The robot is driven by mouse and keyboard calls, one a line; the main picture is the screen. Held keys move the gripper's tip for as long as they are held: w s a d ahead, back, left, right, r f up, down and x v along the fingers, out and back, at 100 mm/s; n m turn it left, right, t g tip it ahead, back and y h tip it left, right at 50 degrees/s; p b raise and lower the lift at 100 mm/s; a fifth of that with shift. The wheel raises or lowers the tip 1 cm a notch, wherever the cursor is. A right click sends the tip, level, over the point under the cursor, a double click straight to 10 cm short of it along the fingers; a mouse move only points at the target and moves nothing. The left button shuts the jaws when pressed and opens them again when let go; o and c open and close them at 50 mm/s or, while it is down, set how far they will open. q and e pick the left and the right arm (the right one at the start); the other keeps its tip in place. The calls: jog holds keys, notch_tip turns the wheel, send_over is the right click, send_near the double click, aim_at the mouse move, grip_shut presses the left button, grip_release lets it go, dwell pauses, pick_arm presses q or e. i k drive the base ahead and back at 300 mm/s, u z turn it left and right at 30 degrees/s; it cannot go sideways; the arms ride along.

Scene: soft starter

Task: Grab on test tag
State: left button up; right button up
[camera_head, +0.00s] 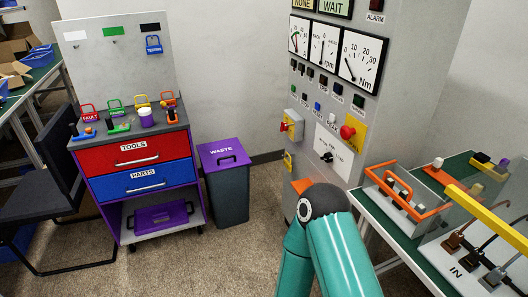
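A blue tag (153,45) hangs under a black strip at the right of the grey board (103,60) behind the tool cart. Its white lettering is small and seems to read "TESTING". Several other tags stand on the cart top: a red one marked "FAULT" (89,113), a green one (115,107), a yellow one (141,101) and an orange-red one (168,99). A teal arm of mine rises from the bottom centre, far from the board. I see no gripper fingers of either arm.
The tool cart (134,155) has red and blue drawers. A waste bin (226,185) stands to its right, a dark chair (52,165) to its left. The control panel (330,110) and a green-topped bench (410,235) are at the right. Floor (195,262) before the cart is clear.

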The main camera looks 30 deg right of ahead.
aim_at(288, 166)
jog(key=z, duration=0.15)
jog(key=i, duration=1.35)
jog(key=z, duration=0.65)
jog(key=i, duration=1.35)
jog(key=z, duration=0.3)
